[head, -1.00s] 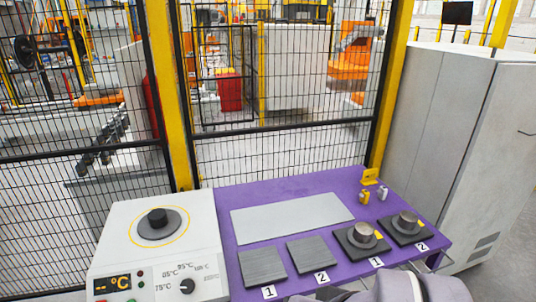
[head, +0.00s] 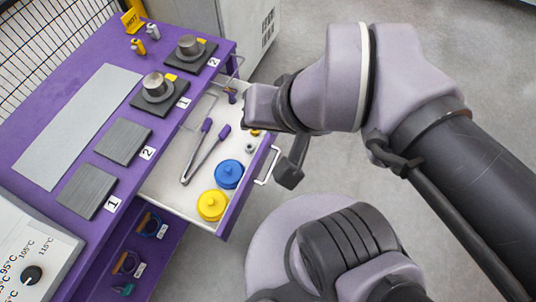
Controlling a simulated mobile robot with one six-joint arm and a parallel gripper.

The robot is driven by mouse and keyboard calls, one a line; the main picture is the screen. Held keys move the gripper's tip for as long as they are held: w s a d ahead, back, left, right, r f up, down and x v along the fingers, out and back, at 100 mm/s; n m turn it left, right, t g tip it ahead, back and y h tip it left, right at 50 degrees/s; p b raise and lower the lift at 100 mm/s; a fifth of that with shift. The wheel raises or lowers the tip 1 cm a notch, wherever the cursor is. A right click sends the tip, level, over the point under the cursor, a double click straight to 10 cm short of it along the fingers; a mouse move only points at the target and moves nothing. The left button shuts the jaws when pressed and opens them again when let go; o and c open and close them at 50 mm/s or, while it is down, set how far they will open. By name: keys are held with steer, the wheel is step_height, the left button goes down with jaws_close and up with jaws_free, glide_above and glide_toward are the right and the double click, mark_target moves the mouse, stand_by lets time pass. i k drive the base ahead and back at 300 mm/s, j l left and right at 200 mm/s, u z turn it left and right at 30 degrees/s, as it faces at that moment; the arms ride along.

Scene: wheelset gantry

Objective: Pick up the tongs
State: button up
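The tongs (head: 205,157) lie in the open drawer (head: 165,191) under the purple bench. They have two thin metal legs, spread in a V, with dark purple ends towards the back. My gripper (head: 285,150) is over the drawer's right side, to the right of the tongs and apart from them. Its dark parts are seen from behind and partly hidden by my wrist, so its opening does not show clearly. I see nothing held in it.
The purple bench top (head: 60,197) holds dark plates and metal cylinders. Floor is clear to the right.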

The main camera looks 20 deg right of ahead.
mark_target(198, 150)
steer(key=l+u, duration=0.1)
steer(key=u, duration=0.35)
steer(key=i+l+u, duration=0.1)
steer(key=u, duration=0.35)
